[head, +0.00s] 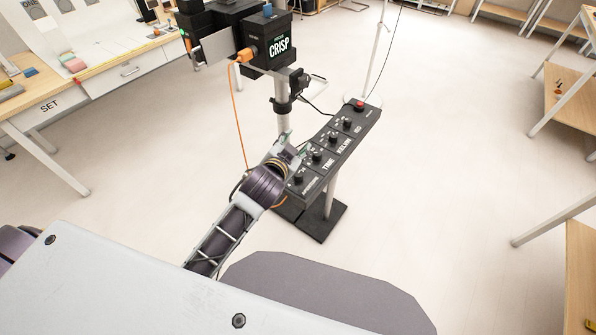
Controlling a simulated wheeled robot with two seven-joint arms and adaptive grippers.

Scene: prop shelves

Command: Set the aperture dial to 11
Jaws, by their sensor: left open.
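A long black control panel (341,140) on a stand carries a row of black dials. The aperture dial (297,180) is at its near end, beside a white label; its pointer setting is too small to read. The time dial (317,157) is the one after it, farther along the panel. My left gripper (299,148) is open and empty, over the panel's left edge near the time and aperture dials. I cannot tell whether it touches the panel. My right gripper is not in view.
A black camera rig marked CRISP (279,47) stands on a pole behind the panel, with an orange cable (238,118) hanging down. A red button (359,104) is at the panel's far end. A wooden table marked SET (62,93) is at left. Floor at right is clear, with shelves beyond.

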